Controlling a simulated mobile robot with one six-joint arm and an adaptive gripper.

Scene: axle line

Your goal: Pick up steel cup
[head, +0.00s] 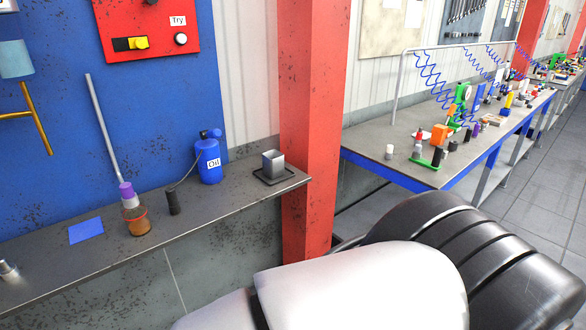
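A grey, square, open-topped metal cup (273,164) stands upright on a small dark tray (292,179) at the right end of the wall shelf. It looks like the steel cup. A shiny metal piece (8,271), cut off by the left picture edge, lies or stands on the same shelf; I cannot tell what it is. My gripper is not in view; only large white and black parts, apparently mine, fill the bottom of the head view.
The dark shelf (205,207) also holds a blue oil can (208,165), a black cylinder (173,203), a brown bottle (137,218) and a blue sheet (86,231). A red pillar (309,110) stands just right of the cup. A cluttered workbench (375,167) lies beyond it.

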